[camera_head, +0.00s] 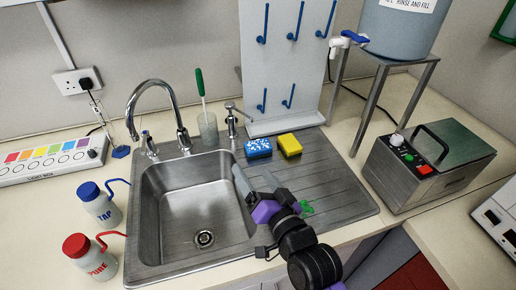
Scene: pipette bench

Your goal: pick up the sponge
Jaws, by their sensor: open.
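My gripper (253,174) is in front of both blocks, over the right edge of the sink basin. Its two grey fingers are apart with nothing seen between them. The fingertips point toward the back and left, apart from both blocks in the picture.
The tap (158,105) and a cup with a green-handled brush (208,128) stand behind the empty basin (200,205). A white pegboard (285,65) rises behind the blocks. A small green item (306,207) lies beside my gripper. A metal box (425,165) stands right.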

